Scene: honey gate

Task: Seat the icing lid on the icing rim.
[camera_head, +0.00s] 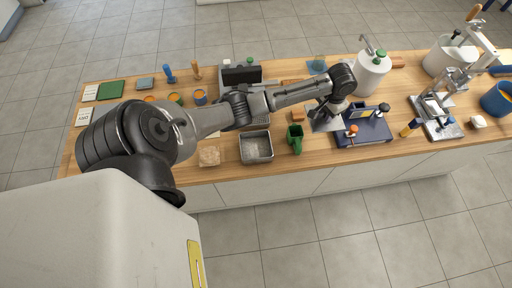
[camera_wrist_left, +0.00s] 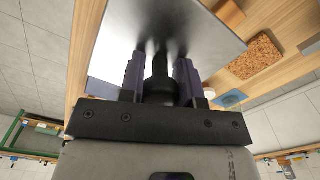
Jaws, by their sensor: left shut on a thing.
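My left gripper (camera_head: 331,110) is over a flat shiny metal plate (camera_head: 320,125) on the table, left of the dark blue stand. In the left wrist view the purple fingers of the left gripper (camera_wrist_left: 160,72) are shut on a dark round piece (camera_wrist_left: 160,88). The shiny plate (camera_wrist_left: 185,22) fills the space just beyond the fingertips and mirrors them. I cannot tell whether the dark piece touches the plate, or whether it is the icing lid. I cannot pick out the icing rim for sure. My right gripper is not in view.
A dark blue stand (camera_head: 362,134) with orange-knobbed parts is just right of the plate. A white pot (camera_head: 371,76) stands behind. A clamp press (camera_head: 436,115) stands at right.

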